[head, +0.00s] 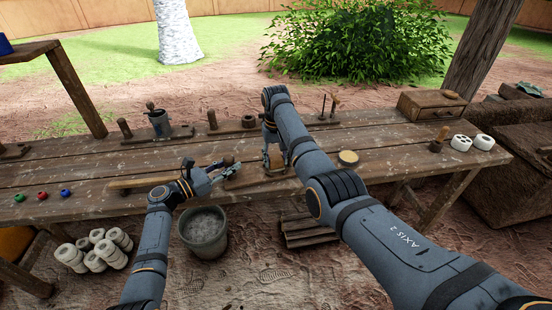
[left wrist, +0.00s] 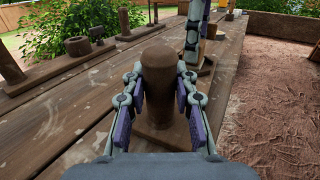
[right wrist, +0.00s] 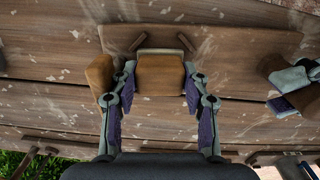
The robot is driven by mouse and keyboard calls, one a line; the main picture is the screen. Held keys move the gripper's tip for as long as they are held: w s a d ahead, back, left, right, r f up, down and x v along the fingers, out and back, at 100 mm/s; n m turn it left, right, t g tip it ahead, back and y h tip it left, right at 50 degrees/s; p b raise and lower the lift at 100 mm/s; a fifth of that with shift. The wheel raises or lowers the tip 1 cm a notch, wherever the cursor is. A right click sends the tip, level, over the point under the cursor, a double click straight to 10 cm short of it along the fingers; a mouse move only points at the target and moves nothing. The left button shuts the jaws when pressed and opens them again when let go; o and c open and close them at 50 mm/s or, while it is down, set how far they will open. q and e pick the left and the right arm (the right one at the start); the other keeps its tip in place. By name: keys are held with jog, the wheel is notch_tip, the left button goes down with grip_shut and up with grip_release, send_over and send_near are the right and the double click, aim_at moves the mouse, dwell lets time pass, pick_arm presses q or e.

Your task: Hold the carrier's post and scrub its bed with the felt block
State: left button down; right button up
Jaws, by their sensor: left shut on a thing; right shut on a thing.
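The carrier's upright round-topped brown post (left wrist: 160,75) stands between the fingers of my left gripper (left wrist: 160,100), which is shut on it. The post also shows in the head view (head: 228,160). My right gripper (right wrist: 160,95) is shut on the brown felt block (right wrist: 160,75), low over the worn wooden carrier (right wrist: 235,42). The block shows as a tan patch in the head view (head: 277,160), partly hidden by my right arm. I cannot tell whether its underside touches the bed. My left gripper (right wrist: 295,95) also shows at the right of the right wrist view.
A wooden rack with a cup (head: 159,122) stands along the workbench's (head: 120,160) back. A round tan-topped pot (head: 347,158) stands right of my right arm. A drawer box (head: 430,105) and white rings (head: 484,142) lie farther right. Coloured balls (head: 42,196) lie at left.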

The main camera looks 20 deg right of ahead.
jog(key=shift+a, duration=0.35)
jog(key=shift+d, duration=0.2)
jog(key=shift+d, duration=0.25)
jog(key=shift+a, duration=0.45)
dwell(0.5)
jog(key=shift+r, duration=2.05)
